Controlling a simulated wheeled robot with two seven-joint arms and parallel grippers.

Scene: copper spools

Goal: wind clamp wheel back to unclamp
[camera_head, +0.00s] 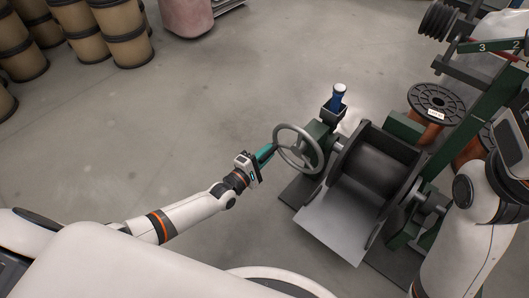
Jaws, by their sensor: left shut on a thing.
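The clamp wheel (299,148) is a grey spoked handwheel on the left side of the dark green machine (320,134). My left gripper (267,152) reaches in from the left and is shut on the left part of the wheel's rim. The exact finger contact is small and partly hidden. A dark drum (382,155) sits in the machine to the right of the wheel. My right arm stands at the right edge; its gripper is not visible.
A grey ramp plate (345,222) slopes down in front of the drum. Copper spools (437,102) stand at right. Tan barrels (122,35) stand at the upper left. The concrete floor at left is clear.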

